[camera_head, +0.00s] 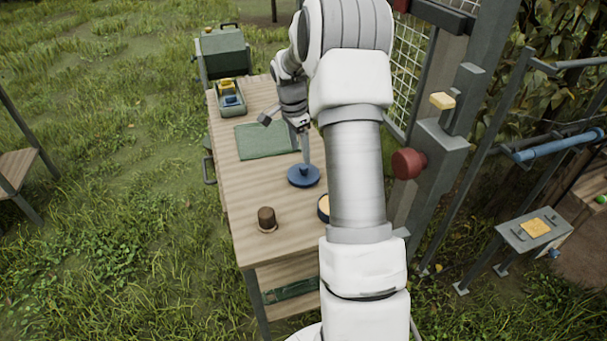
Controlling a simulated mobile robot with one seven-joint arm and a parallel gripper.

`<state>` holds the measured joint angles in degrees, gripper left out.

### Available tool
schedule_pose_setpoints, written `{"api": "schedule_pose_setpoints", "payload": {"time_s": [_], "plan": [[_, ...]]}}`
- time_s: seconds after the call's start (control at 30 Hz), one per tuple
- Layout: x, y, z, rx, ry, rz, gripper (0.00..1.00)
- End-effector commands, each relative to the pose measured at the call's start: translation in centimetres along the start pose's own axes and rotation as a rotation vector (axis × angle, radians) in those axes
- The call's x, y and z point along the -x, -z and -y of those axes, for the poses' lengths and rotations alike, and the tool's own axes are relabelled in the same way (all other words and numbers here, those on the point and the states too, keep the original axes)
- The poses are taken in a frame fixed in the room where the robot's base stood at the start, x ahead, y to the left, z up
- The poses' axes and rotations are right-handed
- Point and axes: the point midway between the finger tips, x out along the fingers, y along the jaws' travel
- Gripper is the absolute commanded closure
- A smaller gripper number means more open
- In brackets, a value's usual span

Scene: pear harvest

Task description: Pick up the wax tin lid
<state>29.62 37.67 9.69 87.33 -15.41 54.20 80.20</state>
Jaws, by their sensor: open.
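The wax tin lid (304,178) is a round dark-blue disc with a small knob on top. It lies flat on the wooden bench, just in front of the green mat. My gripper (300,152) is open and points down just above and behind the lid, with its fingertips near the knob. I cannot tell whether a finger touches the knob. A round blue-rimmed tin with pale contents (322,207) stands nearer on the bench, partly hidden behind my arm.
The bench (235,210) also holds a brown stopper-like piece (267,218), a green mat (262,142) and a green tray (231,101) with yellow and blue items. A green box (222,52) stands beyond. A post with a red knob (408,163) rises at the right.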

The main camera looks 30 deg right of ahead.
Motion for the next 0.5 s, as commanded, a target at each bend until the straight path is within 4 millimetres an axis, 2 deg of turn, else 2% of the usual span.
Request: {"api": "schedule_pose_setpoints", "payload": {"time_s": [0.23,0.5], "plan": [[-1.5,0.0,-0.2,0.0,-0.001,0.001,0.31],[-5.3,0.0,-0.5,0.0,0.0,0.002,0.31]]}}
